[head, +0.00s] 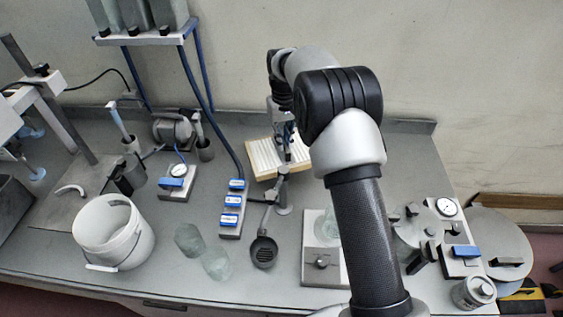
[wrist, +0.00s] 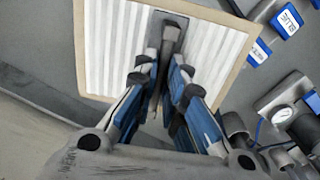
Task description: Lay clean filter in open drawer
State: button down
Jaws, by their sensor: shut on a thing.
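The filter (head: 262,160) is a white pleated panel in a tan frame, at the back middle of the bench in the head view. It also fills the upper part of the wrist view (wrist: 110,48). My gripper (head: 287,152) is over its right part. In the wrist view, my blue-padded fingers (wrist: 163,100) are shut on the filter at a grey grip piece on its face. Whether the filter touches the bench is unclear. No open drawer shows clearly; a dark handle (head: 165,306) sits on the bench front at the bottom edge.
A white bucket (head: 112,232), two glass jars (head: 216,264), a black strainer ladle (head: 263,251) and a blue-switch strip (head: 232,209) stand on the bench. A small stand (head: 284,198) is close to the filter. A lidded pot (head: 420,232) and gauge (head: 447,207) are at right.

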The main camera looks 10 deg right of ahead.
aim_at(283, 159)
notch_tip(283, 159, down, 10)
jog(key=shift+w+r+b, duration=0.1)
jog(key=shift+r+b, duration=0.1)
jog(key=shift+b, duration=0.75)
jog(key=shift+r, duration=0.1)
jog(key=c, duration=2.1)
grip_release()
jog(key=shift+f, duration=0.2)
jog(key=shift+c, duration=0.2)
jog(key=o, duration=0.5)
jog(key=shift+r, duration=0.1)
